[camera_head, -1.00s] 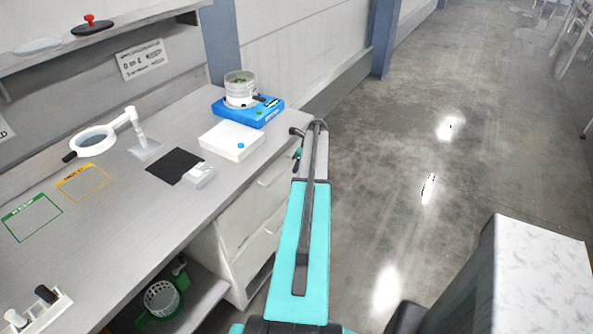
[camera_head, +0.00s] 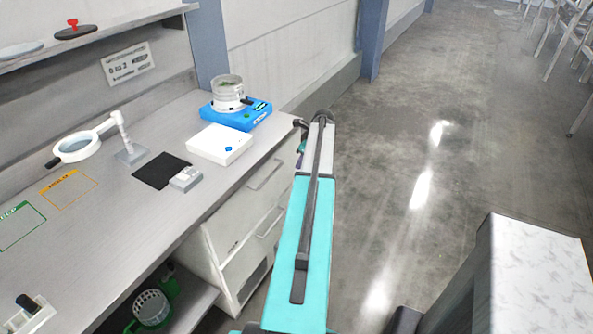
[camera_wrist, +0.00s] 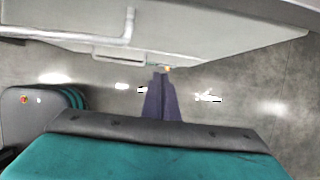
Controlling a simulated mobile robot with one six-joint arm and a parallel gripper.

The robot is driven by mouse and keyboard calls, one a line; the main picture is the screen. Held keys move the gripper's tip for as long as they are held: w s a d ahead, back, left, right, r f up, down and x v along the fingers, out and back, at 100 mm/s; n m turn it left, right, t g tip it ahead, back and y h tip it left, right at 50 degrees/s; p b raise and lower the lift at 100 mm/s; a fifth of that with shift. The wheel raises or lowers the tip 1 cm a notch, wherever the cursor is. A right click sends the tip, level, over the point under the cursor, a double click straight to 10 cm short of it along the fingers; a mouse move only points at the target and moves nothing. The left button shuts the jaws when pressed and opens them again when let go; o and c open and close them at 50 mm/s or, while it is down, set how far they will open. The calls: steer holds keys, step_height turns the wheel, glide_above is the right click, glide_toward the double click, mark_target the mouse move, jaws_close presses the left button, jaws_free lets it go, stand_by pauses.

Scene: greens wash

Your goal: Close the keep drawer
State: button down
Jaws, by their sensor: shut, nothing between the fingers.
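A white drawer unit (camera_head: 247,222) stands under the right end of the bench in the head view, with bar handles on its fronts. I cannot tell which front is the keep drawer, nor how far any drawer stands out. In the wrist view, a pale drawer front (camera_wrist: 200,42) with a bar handle spans the top. My gripper (camera_wrist: 160,73) is shut and empty, its dark fingers pointing at the lower edge of that front. I cannot tell whether the tips touch it. My arm hides part of the right side of the unit in the head view.
On the bench (camera_head: 115,225) are a blue scale (camera_head: 240,117) with a sieve pot, a white box (camera_head: 219,144), a black mat (camera_head: 160,170) and a magnifier (camera_head: 77,147). A green basket (camera_head: 152,306) sits below.

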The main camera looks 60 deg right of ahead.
steer(key=shift+v, duration=1.3)
steer(key=shift+s, duration=0.1)
